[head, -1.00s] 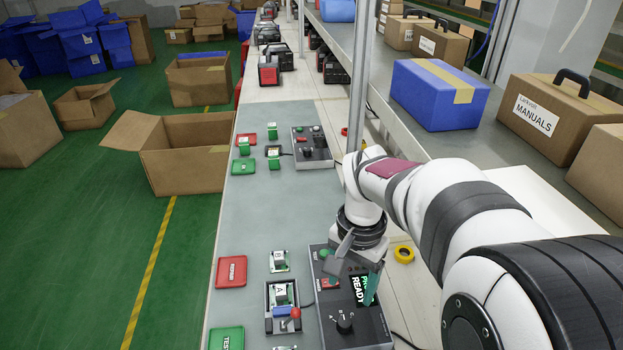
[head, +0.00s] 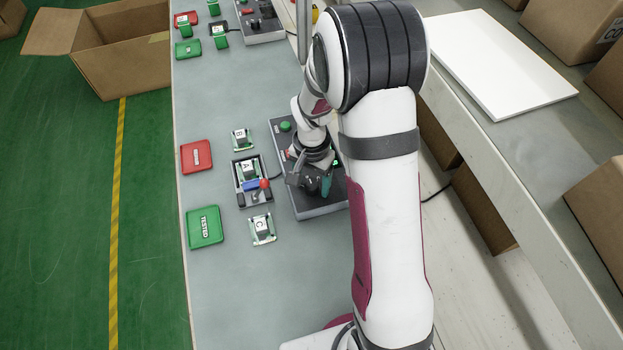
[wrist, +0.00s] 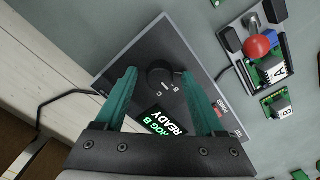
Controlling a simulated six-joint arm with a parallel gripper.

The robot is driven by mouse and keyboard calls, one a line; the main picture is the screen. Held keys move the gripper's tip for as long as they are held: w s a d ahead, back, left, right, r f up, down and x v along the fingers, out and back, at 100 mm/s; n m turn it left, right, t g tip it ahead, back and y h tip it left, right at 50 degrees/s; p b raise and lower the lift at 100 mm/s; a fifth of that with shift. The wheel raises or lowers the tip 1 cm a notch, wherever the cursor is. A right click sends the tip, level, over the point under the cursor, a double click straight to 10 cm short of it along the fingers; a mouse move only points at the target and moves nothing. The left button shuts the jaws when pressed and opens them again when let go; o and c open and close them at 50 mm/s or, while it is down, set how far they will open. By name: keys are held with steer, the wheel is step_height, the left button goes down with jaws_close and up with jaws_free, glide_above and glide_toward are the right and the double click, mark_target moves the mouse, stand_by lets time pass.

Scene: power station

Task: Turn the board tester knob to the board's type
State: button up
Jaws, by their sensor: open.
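The board tester (head: 308,207) is a dark box with a black knob (wrist: 160,76), letters B and C beside it, and a lit green-and-white display (wrist: 165,122) reading "ROG B READY", its first letter cut off. Board A (head: 246,171) sits in the fixture (head: 239,196) left of the tester; it also shows in the wrist view (wrist: 280,70). My gripper (wrist: 159,76) is open, its teal fingers on either side of the knob and apart from it in the picture. In the head view my gripper (head: 312,184) is over the tester's near end. The knob's pointer direction is unclear.
A red-ball lever (head: 265,184) stands on the fixture. Loose boards B (head: 240,138) and C (head: 262,229) lie on either side. A red tray (head: 196,157) and green TESTED tray (head: 205,226) are at the bench's left edge. The front bench is clear.

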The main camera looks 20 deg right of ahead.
jaws_close()
steer(key=shift+n, duration=0.3)
steer(key=n, duration=0.4)
steer(key=shift+n, duration=2.1)
jaws_free()
